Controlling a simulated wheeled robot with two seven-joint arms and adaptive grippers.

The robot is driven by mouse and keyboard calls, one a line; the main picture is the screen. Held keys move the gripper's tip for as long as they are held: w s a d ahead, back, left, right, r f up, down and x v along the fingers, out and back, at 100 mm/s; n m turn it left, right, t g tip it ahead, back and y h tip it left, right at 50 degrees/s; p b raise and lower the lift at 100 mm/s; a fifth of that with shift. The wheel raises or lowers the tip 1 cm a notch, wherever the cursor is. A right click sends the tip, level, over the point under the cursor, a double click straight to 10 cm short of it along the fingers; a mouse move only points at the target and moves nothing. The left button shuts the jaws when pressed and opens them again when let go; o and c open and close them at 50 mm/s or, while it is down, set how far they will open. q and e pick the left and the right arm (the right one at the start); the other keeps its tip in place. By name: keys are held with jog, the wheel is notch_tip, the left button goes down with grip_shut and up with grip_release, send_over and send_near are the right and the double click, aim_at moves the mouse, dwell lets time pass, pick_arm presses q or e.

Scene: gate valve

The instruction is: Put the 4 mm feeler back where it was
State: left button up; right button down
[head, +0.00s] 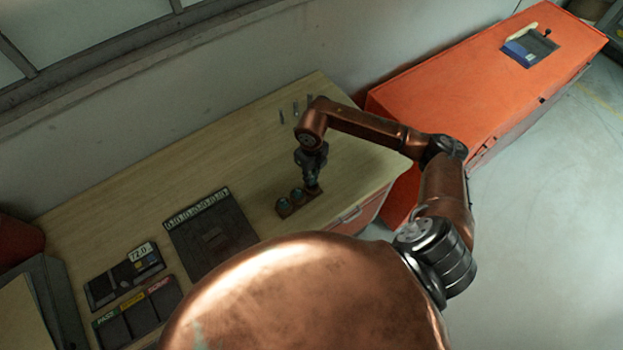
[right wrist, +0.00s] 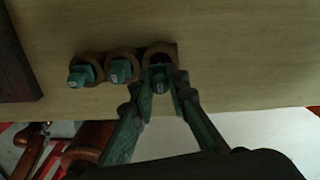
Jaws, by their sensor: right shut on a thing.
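A small brown rack (head: 284,211) with round sockets stands near the table's front edge. In the right wrist view the rack (right wrist: 127,53) shows three sockets in a row. A green-topped feeler sits in the left socket (right wrist: 80,76) and another in the middle socket (right wrist: 121,71). My right gripper (head: 312,184) points down at the rack's right end. In the right wrist view its fingers (right wrist: 160,86) are shut on a third green feeler (right wrist: 158,76), at the right socket. I cannot read its size or tell how deep it sits. My left gripper is out of view.
On the wooden table (head: 240,150) lie a dark tray (head: 212,240) with a numbered strip, a gauge panel marked 72.0 (head: 125,275) and a labelled three-part tray (head: 138,312). Several thin pins (head: 295,108) stand at the back. An orange cabinet (head: 480,90) stands right.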

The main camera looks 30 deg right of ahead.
notch_tip(320, 180, down, 3)
jog(key=shift+r+p, duration=0.1)
jog(key=shift+p, duration=0.85)
jog(key=shift+f, duration=0.2)
jog(key=shift+w+f+b, duration=0.1)
jog(key=shift+f+b, duration=0.05)
jog(key=shift+b, duration=0.2)
jog(key=c, duration=1.9)
grip_release()
